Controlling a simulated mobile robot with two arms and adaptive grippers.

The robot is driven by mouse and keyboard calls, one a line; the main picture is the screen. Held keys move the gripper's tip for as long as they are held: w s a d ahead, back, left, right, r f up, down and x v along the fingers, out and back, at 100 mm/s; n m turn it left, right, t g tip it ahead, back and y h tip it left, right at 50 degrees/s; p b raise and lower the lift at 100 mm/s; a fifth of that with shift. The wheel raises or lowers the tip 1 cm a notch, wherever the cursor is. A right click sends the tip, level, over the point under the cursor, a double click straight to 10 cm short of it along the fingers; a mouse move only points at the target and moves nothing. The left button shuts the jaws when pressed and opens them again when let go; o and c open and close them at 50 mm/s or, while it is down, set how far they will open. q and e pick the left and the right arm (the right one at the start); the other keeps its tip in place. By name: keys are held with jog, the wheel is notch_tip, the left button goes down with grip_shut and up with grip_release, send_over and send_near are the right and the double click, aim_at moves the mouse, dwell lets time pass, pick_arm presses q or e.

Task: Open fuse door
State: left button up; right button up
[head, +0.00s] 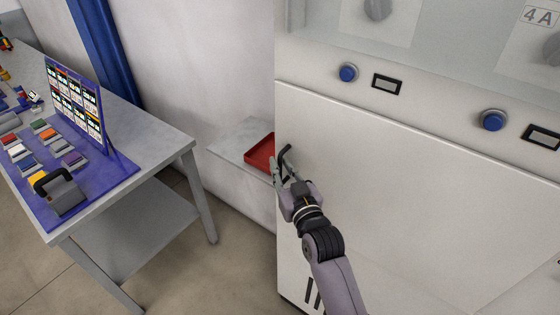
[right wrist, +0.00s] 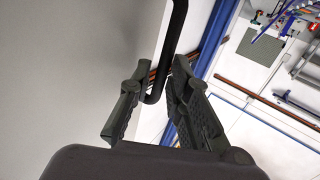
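The fuse door looks to be the large white front panel (head: 400,190) of the cabinet, below the row of blue buttons. It appears shut flush. A black bar handle (head: 287,151) sits at its upper left edge. My right gripper (head: 283,166) is at this handle and partly covers it. In the right wrist view the handle (right wrist: 176,40) runs down between the two spread fingers of my right gripper (right wrist: 160,68). It is nearer the right finger; I cannot tell whether it touches. My left gripper is not in view.
Blue buttons (head: 348,73) and small displays (head: 387,84) line the cabinet above the panel. A red tray (head: 261,152) lies on a grey shelf (head: 231,143) left of the handle. A grey table (head: 165,144) with a blue board stands further left. Floor between table and cabinet is clear.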

jog(key=shift+w+a, duration=0.25)
jog(key=shift+w, duration=0.4)
jog(key=shift+c, duration=0.3)
grip_shut()
